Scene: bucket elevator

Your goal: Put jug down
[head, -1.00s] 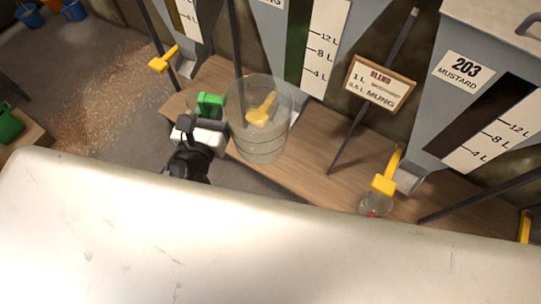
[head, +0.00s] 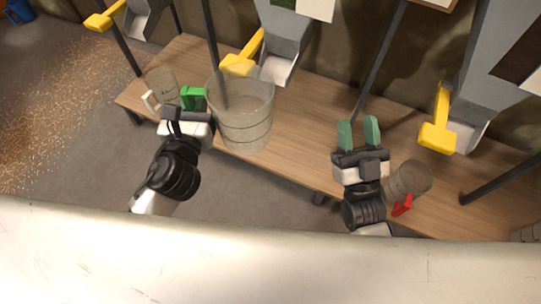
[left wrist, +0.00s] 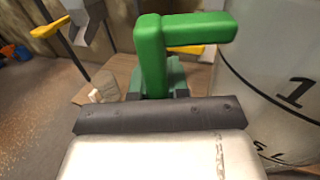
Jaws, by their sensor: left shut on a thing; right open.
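The large clear jug (head: 246,125) with ring markings and a green handle (head: 193,97) is upright over the front part of the wooden bench. I cannot tell whether its base touches the bench. My left gripper (head: 191,110) is shut on the green handle, at the jug's left side. In the left wrist view the green handle (left wrist: 185,30) rises between the fingers, with the jug's marked wall (left wrist: 265,75) on the right. The jug looks empty. My right gripper (head: 358,133) is open and empty above the bench, well right of the jug.
The bench (head: 305,120) has clear wood between the jug and my right gripper. A white-handled jug (head: 160,85) stands left; a red-handled jug (head: 408,180) is beside my right gripper. Chutes with yellow levers (head: 240,64) (head: 437,135) hang above, and dark posts (head: 378,65) rise behind.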

